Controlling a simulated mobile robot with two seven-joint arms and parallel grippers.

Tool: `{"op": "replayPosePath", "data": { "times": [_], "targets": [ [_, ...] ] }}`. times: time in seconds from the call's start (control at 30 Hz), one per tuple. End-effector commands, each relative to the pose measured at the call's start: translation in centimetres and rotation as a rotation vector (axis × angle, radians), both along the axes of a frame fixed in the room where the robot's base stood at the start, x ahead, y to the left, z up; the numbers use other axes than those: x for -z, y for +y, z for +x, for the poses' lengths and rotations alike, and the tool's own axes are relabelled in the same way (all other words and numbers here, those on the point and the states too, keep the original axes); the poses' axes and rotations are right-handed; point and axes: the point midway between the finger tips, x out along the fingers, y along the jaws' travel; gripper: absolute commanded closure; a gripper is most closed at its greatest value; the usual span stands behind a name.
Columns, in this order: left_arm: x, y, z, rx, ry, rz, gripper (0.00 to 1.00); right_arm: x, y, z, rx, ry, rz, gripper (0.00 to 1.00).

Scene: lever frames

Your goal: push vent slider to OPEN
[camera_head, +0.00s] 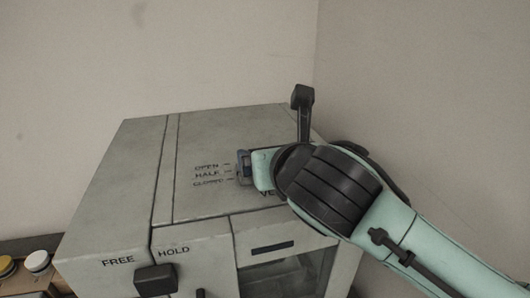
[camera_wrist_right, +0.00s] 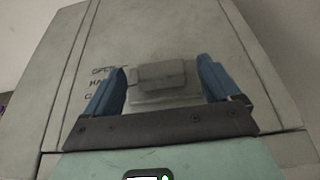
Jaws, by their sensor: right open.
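The vent slider (camera_wrist_right: 162,76) is a small grey block on a paler plate, on the sloped top of a grey cabinet (camera_head: 140,165). My right gripper (camera_head: 243,166) is open over it. In the right wrist view, its two blue fingers stand on either side of the slider with a gap on each side. Printed marks OPEN, HALF and CLOSED (camera_head: 207,174) run from far to near, left of the gripper. The slider appears near the OPEN to HALF marks, but its exact setting is unclear. In the head view my gripper hides it. My left gripper is not in view.
A black lever (camera_head: 303,112) stands up behind my right wrist. A black knob (camera_head: 155,279) sits on the cabinet front near FREE and HOLD. Yellow (camera_head: 6,265) and white (camera_head: 37,261) buttons are at the lower left. Walls stand behind; the cabinet top's left part is clear.

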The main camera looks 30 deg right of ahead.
Motion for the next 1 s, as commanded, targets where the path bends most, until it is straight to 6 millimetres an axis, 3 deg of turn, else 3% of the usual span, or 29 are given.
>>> {"op": "replayPosePath", "data": {
  "times": [0.1,0.3,0.63,0.67,0.8,0.9,1.0],
  "targets": [
    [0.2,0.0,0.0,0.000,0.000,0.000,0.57,0.9,-0.4,1.9,0.001,0.002,-0.001,0.11],
    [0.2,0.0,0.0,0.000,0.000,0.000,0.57,1.6,-0.9,3.7,0.000,0.000,0.000,0.11],
    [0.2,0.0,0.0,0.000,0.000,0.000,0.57,1.7,-1.0,4.0,0.000,0.000,0.001,0.11],
    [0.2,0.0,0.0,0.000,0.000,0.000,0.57,1.7,-1.0,4.0,0.000,0.000,0.001,0.14],
    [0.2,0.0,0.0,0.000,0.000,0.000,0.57,1.7,-1.0,4.0,0.000,0.000,0.001,0.59],
    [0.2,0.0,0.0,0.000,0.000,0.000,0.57,1.7,-1.0,4.0,0.000,0.000,0.001,0.87],
    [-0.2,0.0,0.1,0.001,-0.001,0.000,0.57,1.6,-1.1,4.3,0.002,0.001,-0.001,0.87]
  ]
}}
